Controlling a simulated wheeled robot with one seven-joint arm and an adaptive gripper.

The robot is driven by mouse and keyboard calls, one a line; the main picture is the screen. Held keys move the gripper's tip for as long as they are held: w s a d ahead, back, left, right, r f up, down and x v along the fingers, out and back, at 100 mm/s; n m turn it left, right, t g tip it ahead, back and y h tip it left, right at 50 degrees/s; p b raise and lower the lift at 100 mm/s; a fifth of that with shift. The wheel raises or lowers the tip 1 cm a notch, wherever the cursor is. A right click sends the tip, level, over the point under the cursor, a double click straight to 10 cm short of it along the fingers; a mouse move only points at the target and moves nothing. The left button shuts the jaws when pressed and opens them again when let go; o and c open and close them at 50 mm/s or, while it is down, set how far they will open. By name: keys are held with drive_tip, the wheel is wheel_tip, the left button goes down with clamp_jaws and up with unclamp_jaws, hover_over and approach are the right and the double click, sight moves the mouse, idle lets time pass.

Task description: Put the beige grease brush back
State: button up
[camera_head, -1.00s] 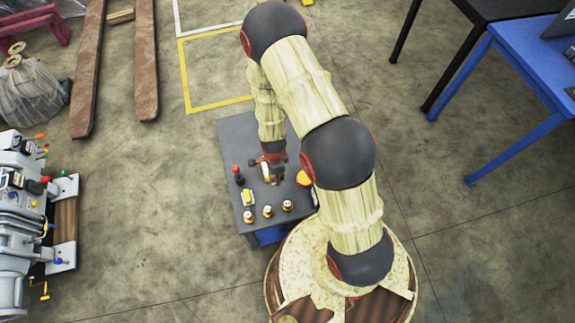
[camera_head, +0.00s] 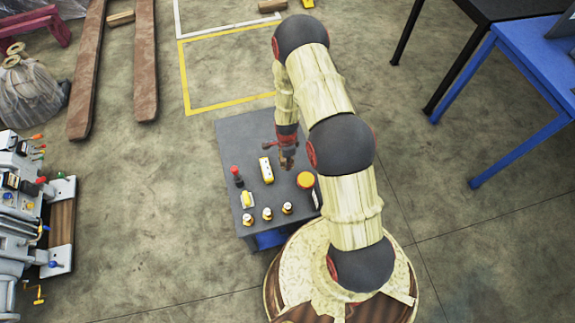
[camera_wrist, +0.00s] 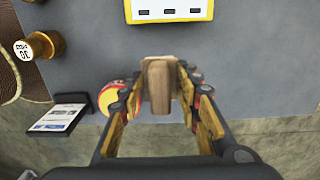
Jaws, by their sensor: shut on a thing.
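My gripper (camera_wrist: 160,88) is shut on the beige grease brush (camera_wrist: 158,84). In the wrist view the brush shows as a tan, wooden-looking block between the fingers, with its far end hidden. In the head view my gripper (camera_head: 287,157) is over the dark grey tabletop (camera_head: 235,135), right of a yellow-and-white block. The brush is too small to make out there. I cannot tell how high it is above the surface.
The yellow-and-white block (camera_head: 266,170) lies mid-table. A round yellow thing (camera_head: 305,179) sits at the right, a red-topped black item (camera_head: 237,176) at the left. Several small brass-coloured cylinders (camera_head: 267,213) line the near side. The tabletop's far left is clear.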

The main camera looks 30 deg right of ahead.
drive_tip(key=shift+w+d+f, duration=0.5)
drive_tip(key=shift+w+f, duration=0.05)
drive_tip(key=shift+f, duration=0.2)
drive_tip(key=f+b, duration=0.1)
drive_tip(key=f, duration=0.1)
drive_tip(key=f+b, duration=0.1)
drive_tip(key=f, duration=0.1)
drive_tip(key=shift+w+d, duration=0.15)
drive_tip(key=shift+d, duration=0.05)
drive_tip(key=shift+r, duration=0.15)
drive_tip(key=shift+c, duration=0.5)
drive_tip(key=o, duration=1)
drive_tip(key=shift+o, duration=0.5)
